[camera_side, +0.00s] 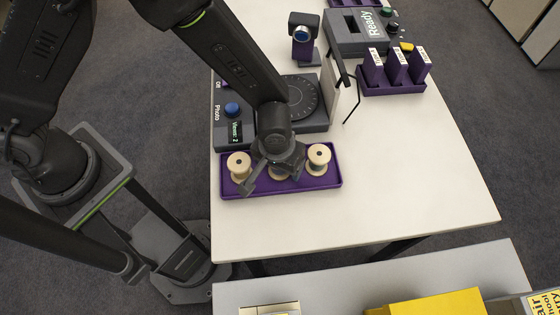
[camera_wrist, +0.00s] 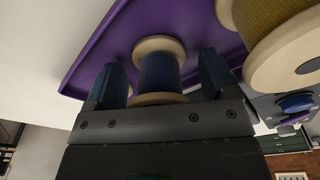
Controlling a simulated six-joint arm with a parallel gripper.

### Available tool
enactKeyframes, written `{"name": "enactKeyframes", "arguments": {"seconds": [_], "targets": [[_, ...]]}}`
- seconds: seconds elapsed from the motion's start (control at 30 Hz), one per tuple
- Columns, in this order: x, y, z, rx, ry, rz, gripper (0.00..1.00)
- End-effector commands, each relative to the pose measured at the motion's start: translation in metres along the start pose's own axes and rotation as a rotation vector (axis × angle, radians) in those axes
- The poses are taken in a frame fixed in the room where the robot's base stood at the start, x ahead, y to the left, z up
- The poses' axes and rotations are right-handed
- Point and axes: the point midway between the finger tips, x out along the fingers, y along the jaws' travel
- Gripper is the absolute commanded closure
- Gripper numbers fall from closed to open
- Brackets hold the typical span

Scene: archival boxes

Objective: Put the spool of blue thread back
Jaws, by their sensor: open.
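The spool of blue thread (camera_wrist: 158,72) has pale wooden ends and stands in a purple tray (camera_wrist: 92,68). In the wrist view it lies between the two dark fingers of my gripper (camera_wrist: 163,78), which is open, with a finger on each side. In the side view my gripper (camera_side: 275,176) is low over the middle of the purple tray (camera_side: 300,190). It partly hides the middle spool (camera_side: 277,174), whose thread colour I cannot make out there. I cannot tell whether either finger touches the spool.
Two other spools stand in the tray, one at the left (camera_side: 238,164) and one at the right (camera_side: 318,158). A spool of golden-brown thread (camera_wrist: 270,30) is close in the wrist view. A grey turntable unit (camera_side: 310,97) stands behind. The table's front right (camera_side: 420,190) is clear.

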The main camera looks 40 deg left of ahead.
Motion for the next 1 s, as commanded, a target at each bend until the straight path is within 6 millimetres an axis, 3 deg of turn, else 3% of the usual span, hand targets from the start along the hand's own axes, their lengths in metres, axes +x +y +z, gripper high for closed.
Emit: {"name": "enactKeyframes", "arguments": {"seconds": [0.17, 0.63, 0.8, 1.0], "targets": [[-0.014, 0.001, -0.001, 0.000, 0.002, 0.003, 0.21], [-0.105, 0.001, -0.001, 0.000, 0.002, 0.003, 0.21], [-0.120, 0.000, 0.000, 0.001, 0.001, 0.001, 0.21], [-0.124, 0.000, 0.000, 0.001, 0.000, 0.000, 0.21]]}}
